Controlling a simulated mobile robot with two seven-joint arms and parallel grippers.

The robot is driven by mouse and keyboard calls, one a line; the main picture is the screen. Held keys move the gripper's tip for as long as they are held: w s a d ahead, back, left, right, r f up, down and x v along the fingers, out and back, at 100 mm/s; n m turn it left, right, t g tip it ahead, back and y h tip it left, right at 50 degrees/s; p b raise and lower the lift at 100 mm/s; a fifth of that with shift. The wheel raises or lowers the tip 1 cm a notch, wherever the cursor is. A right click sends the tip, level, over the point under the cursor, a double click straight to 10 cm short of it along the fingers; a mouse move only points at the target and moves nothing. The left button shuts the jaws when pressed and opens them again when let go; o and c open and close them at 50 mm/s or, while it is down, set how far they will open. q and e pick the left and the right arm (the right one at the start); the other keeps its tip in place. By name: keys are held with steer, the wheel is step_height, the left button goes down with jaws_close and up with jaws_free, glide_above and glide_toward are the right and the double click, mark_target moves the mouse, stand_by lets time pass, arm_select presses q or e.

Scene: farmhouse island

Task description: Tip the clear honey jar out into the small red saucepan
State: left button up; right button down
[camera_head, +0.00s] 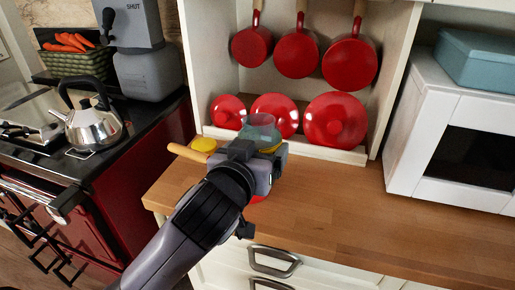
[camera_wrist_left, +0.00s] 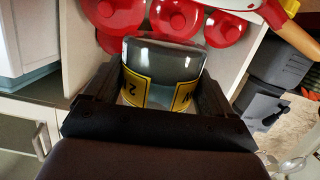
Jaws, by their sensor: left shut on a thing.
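The clear jar (camera_head: 260,124) is held in my left gripper (camera_head: 262,152), above the wooden counter's left end. In the left wrist view the jar (camera_wrist_left: 163,58) has a yellow label and sits between both fingers of the gripper (camera_wrist_left: 160,98). Its tilt and contents are hard to tell. The small red saucepan is mostly hidden behind my gripper; its wooden handle (camera_head: 187,153) sticks out left. In the left wrist view the saucepan's handle (camera_wrist_left: 294,36) shows at the upper right. My right gripper is out of view.
Red lids (camera_head: 335,120) lean in the shelf behind, under hanging red pans (camera_head: 296,53). A yellow round thing (camera_head: 203,144) is just behind the saucepan handle. A kettle (camera_head: 92,122) stands on the stove at left, a white microwave (camera_head: 450,140) at right. The counter's middle (camera_head: 350,205) is clear.

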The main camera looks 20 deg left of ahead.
arm_select(q)
steer(key=shift+s+d+f+n+g+b, duration=0.15)
steer(key=shift+f+n+g+b, duration=0.15)
steer(key=shift+f, duration=0.45)
steer(key=shift+s+d+f+n+g+b, duration=0.1)
steer(key=shift+f+g+b, duration=0.2)
steer(key=shift+f, duration=0.4)
steer(key=shift+r+p, duration=0.35)
steer(key=shift+p, duration=0.05)
steer(key=shift+s+d+r+n+g+h+p, duration=0.15)
steer(key=shift+r+n+g+h+p, duration=0.15)
steer(key=shift+n+g+p, duration=0.15)
steer(key=shift+s+d+r+n+g+h+p, duration=0.15)
steer(key=shift+r+n+g+h+p, duration=0.15)
steer(key=shift+g+p, duration=0.2)
steer(key=shift+n+g, duration=0.25)
steer(key=shift+g, duration=0.1)
steer(key=shift+s+d+n+g+h, duration=0.1)
steer(key=shift+s+n+g+h, duration=0.05)
steer(key=shift+n+g+h, duration=0.2)
steer(key=shift+d+f+n+g+h, duration=0.1)
steer(key=shift+f+n+g+h, duration=0.4)
steer(key=shift+g, duration=0.25)
steer(key=shift+g+h, duration=0.35)
steer(key=shift+g, duration=0.05)
steer(key=shift+r, duration=0.15)
